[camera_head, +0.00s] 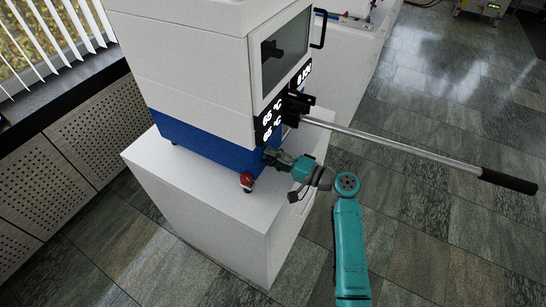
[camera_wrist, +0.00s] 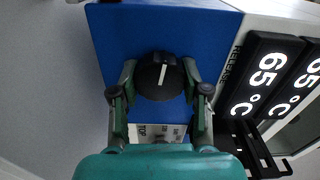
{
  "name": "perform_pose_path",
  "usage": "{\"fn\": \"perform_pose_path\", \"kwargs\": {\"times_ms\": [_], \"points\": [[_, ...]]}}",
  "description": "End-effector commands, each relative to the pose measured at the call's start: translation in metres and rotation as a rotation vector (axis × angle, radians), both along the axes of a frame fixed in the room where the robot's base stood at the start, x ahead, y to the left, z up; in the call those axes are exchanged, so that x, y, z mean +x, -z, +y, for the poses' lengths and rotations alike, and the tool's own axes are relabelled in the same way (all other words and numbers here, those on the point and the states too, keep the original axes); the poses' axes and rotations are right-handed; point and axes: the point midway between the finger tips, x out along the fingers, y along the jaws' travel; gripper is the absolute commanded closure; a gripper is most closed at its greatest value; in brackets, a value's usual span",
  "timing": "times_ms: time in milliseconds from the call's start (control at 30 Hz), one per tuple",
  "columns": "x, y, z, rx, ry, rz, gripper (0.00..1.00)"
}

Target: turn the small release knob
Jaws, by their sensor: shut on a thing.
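The small release knob (camera_wrist: 152,86) is round and black with a white pointer line, on the press's blue base panel (camera_wrist: 112,30) in the wrist view. The line stands nearly upright in that picture, tilted slightly. My gripper (camera_wrist: 160,80) is shut on the knob, one finger on each side of it. In the head view my gripper (camera_head: 271,156) reaches the blue base's front right corner, and it hides the knob there. A label reading "RELEASE" runs along the panel's edge beside the knob in the wrist view.
The white press (camera_head: 195,70) stands on a white cabinet (camera_head: 235,230). Displays (camera_head: 268,124) reading 65 °C are above my gripper. A long metal lever (camera_head: 400,146) with a black grip juts right above my arm. A red-topped part (camera_head: 247,178) is close left of my gripper.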

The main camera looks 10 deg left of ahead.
Motion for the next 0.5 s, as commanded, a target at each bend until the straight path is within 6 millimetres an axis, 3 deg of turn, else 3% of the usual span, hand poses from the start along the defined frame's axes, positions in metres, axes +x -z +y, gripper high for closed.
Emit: {"fn": "perform_pose_path", "kwargs": {"times_ms": [33, 100, 133, 500], "points": [[-0.0007, 0.0013, 0.0003, 0.000, -0.002, 0.002, 0.49], [-0.0007, 0.0013, 0.0003, 0.000, -0.002, 0.002, 0.32], [-0.0007, 0.0012, 0.0002, 0.000, -0.002, 0.002, 0.28], [-0.0012, 0.0007, -0.0035, 0.000, 0.000, 0.002, 0.28]]}}
